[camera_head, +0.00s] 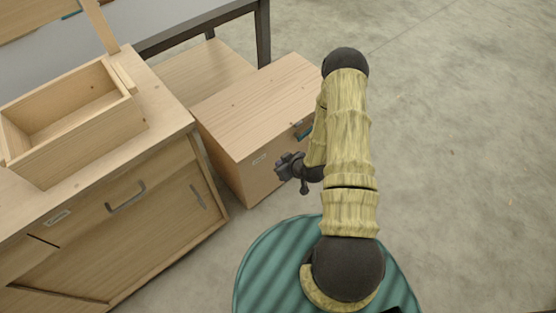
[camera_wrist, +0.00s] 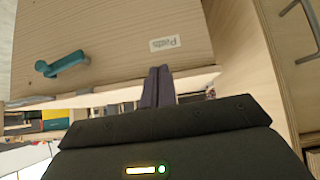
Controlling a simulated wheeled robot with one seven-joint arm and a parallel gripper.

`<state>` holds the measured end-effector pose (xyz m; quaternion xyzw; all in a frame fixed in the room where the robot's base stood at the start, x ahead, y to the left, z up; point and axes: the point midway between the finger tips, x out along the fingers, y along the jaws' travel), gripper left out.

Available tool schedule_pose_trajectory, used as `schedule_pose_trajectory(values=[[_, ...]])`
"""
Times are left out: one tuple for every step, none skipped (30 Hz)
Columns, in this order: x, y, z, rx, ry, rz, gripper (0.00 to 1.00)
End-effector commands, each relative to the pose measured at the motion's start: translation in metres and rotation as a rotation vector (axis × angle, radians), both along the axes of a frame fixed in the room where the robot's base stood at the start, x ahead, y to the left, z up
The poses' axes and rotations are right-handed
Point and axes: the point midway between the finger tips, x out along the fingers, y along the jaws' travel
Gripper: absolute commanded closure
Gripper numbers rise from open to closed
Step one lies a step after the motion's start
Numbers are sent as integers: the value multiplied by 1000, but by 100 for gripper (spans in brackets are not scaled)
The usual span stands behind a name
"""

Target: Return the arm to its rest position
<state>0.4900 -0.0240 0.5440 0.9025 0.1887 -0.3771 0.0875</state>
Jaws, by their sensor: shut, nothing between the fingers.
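My gripper (camera_wrist: 158,86) shows in the wrist view with its two dark fingers together and nothing between them. In the head view my gripper (camera_head: 281,169) is at the end of my folded arm, in front of the wooden box cabinet. The arm rises from the teal round base and bends back down on its left side. The fingers point toward the cabinet's labelled front; I cannot tell how close they are.
A wooden box cabinet (camera_head: 262,108) with a teal handle (camera_wrist: 62,64) stands left of my arm. A wooden counter (camera_head: 165,104) with drawers carries an open wooden box (camera_head: 129,118) at left. Bare concrete floor (camera_head: 470,130) lies free on the right.

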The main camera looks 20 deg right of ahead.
Motion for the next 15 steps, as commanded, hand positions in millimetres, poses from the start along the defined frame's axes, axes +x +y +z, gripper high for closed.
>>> schedule_pose_trajectory(values=[[0, 0, 0, 0, 0, 0, 100], [0, 0, 0, 0, 0, 0, 100], [0, 0, 0, 0, 0, 0, 100], [0, 0, 0, 0, 0, 0, 100], [0, 0, 0, 0, 0, 0, 100], [0, 0, 0, 0, 0, 0, 100], [0, 0, 0, 0, 0, 0, 100], [0, 0, 0, 0, 0, 0, 100], [0, 0, 0, 1, 0, 1, 100], [0, 0, 0, 0, 0, 0, 100], [0, 0, 0, 0, 0, 0, 100], [1, 0, 1, -1, 1, 1, 100], [1, 0, 1, -1, 2, 1, 100], [1, 0, 3, -3, 4, 1, 100], [2, -1, 6, -7, 8, 2, 100]])
